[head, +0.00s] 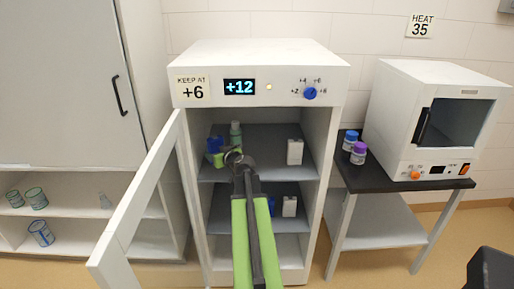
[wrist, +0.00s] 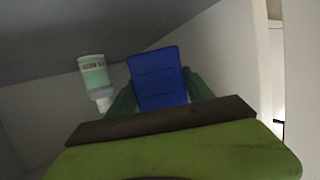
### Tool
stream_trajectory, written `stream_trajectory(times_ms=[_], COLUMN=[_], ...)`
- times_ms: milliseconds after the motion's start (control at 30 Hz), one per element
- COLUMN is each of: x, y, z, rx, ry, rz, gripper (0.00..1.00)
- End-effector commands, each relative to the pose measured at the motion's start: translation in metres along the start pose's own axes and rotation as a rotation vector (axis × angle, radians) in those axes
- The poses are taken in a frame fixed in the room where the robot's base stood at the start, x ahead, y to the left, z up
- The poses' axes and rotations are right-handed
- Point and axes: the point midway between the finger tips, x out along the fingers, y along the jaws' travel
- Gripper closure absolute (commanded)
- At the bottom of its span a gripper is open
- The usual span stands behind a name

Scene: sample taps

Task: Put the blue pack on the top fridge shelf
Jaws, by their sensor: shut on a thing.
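The blue pack (head: 213,145) is in the upper compartment of the open white fridge (head: 188,100), toward the left, over the dark top shelf (head: 265,140). My gripper (head: 219,157) reaches in from the front and is shut on it. In the wrist view the blue pack (wrist: 158,78) sits between the green fingers (wrist: 160,97). I cannot tell whether the pack touches the shelf. A pale green bottle (head: 235,133) stands just right of and behind the pack; the bottle also shows in the wrist view (wrist: 95,77), upside down there.
A white carton (head: 295,152) stands at the right of the top shelf. Another white carton (head: 289,206) and a blue item (head: 272,204) are on the lower shelf. The fridge door (head: 140,205) hangs open at left. The display (head: 239,87) reads +12.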

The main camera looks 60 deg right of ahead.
Motion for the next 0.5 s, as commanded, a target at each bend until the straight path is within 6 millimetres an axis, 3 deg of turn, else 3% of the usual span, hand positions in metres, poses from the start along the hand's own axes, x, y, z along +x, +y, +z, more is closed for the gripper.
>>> stream_trajectory(times_ms=[167,400,500], x=[-0.022,-0.074,-0.091], y=[0.059,0.165,0.192], z=[-0.017,-0.036,-0.037], rx=[0.015,0.042,0.049], ry=[-0.001,0.000,0.000], rz=[0.051,0.138,0.160], gripper=[0.97,0.97,0.97])
